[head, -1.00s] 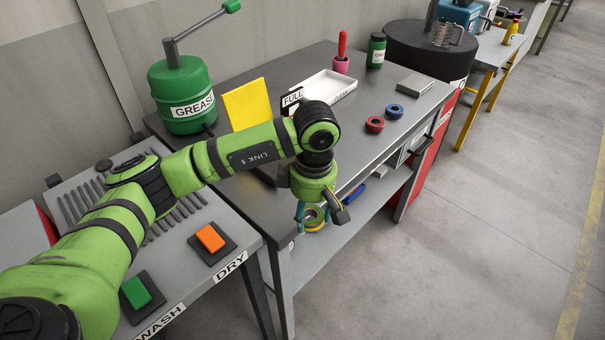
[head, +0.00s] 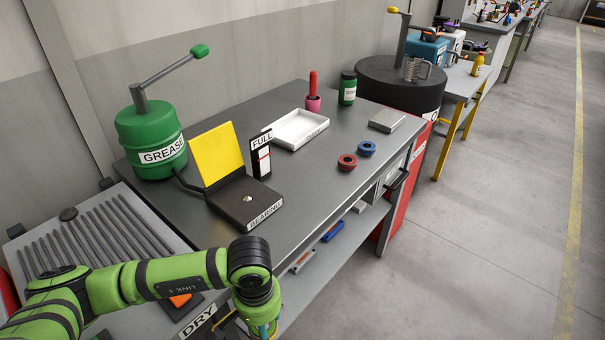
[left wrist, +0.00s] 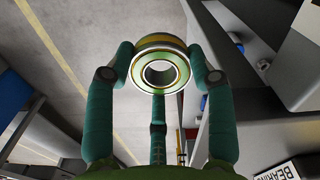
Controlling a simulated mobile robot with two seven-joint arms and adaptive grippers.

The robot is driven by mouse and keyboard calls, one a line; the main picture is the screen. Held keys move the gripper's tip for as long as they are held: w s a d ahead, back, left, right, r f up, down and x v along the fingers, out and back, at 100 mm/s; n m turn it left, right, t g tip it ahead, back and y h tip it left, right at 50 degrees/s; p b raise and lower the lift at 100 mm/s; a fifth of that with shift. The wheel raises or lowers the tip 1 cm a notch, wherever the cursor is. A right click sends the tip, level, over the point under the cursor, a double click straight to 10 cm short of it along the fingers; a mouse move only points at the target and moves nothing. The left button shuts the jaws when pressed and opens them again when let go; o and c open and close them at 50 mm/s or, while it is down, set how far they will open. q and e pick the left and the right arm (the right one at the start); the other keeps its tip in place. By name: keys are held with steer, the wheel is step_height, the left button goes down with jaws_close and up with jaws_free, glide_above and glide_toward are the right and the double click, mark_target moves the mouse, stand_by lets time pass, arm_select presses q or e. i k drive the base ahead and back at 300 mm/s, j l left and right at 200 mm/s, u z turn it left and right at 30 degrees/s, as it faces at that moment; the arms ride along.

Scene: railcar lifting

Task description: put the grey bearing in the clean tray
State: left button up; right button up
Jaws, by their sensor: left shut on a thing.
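My left gripper (head: 262,328) is low at the bottom edge of the head view, in front of the bench and beside the DRY table. In the left wrist view its fingers are shut around a metallic ring-shaped bearing (left wrist: 160,92) with a yellow-green tint on its rim and face. The bearing is held off any surface; in the head view it is mostly cut off or hidden. The clean tray (head: 276,139) is white, shallow and empty, at the back of the dark bench, with a label on its front. My right gripper is not in view.
A black BEARING box (head: 240,205) with a raised yellow flap and a FULL gauge (head: 261,160) stands between the gripper and the tray. Red (head: 347,162) and blue (head: 366,148) rings lie right of the tray. A green grease drum (head: 150,140) stands left. The bench front is clear.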

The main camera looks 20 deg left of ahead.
mark_target(296, 130)
steer(key=i+l, duration=1.1)
steer(key=i+l+u, duration=0.5)
steer(key=l, duration=0.15)
steer(key=l+u, duration=0.25)
steer(key=l, duration=0.15)
steer(key=i, duration=0.05)
